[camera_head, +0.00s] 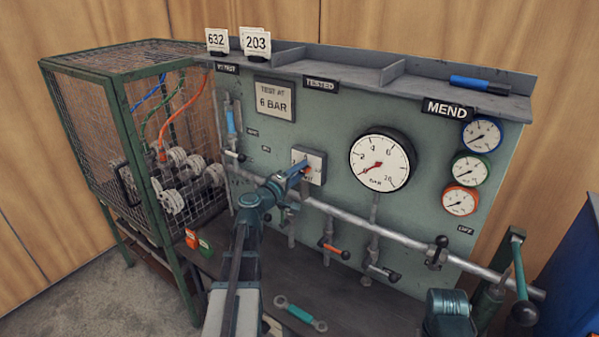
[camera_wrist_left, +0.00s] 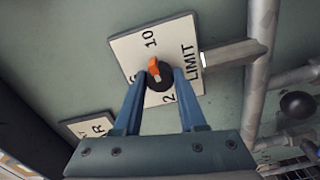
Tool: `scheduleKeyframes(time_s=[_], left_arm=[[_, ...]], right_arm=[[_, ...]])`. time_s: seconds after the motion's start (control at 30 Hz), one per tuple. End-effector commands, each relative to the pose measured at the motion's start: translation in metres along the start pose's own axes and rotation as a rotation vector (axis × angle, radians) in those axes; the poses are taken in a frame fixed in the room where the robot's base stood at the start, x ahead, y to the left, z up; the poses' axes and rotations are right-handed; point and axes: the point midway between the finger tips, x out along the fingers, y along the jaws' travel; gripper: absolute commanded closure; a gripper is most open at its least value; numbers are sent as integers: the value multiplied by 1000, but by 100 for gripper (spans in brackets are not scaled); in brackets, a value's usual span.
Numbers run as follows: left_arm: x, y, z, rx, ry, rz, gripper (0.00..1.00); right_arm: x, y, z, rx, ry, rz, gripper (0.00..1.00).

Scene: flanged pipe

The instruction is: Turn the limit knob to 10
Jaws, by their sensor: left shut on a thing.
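The limit knob (camera_wrist_left: 160,82) is black with an orange pointer. It sits on a white plate (camera_wrist_left: 186,27) marked 2, 6, 10 and LIMIT, which is turned sideways in the left wrist view. The orange pointer points roughly toward the 10; the exact angle is hard to tell. My left gripper (camera_wrist_left: 159,78) has its blue fingers on either side of the knob and is shut on it. In the head view the plate (camera_head: 318,158) is on the green panel, and my left gripper (camera_head: 302,169) partly covers the knob. My right gripper is not in view.
A large gauge (camera_head: 382,160) is right of the plate, its red needle at the low end. A grey pipe (camera_head: 390,231) with valves runs below. A wire cage (camera_head: 130,140) stands left. A teal-handled spanner (camera_head: 300,313) lies on the bench.

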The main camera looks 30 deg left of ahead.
Motion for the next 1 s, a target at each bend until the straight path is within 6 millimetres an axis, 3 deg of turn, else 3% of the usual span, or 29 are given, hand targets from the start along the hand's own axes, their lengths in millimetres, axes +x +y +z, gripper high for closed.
scheduleKeyframes(time_s=[0.3, 0.87, 0.9, 1.0], left_arm=[[0, 0, 1, 110, -2, -1, 100], [-1, -1, 1, 134, -2, -2, 100], [-1, 0, 1, 133, -2, -2, 52], [0, 0, 1, 132, -2, -1, 34]], right_arm=[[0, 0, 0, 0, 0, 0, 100], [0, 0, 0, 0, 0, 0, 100], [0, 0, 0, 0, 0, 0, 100], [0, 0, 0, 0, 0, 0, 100]])
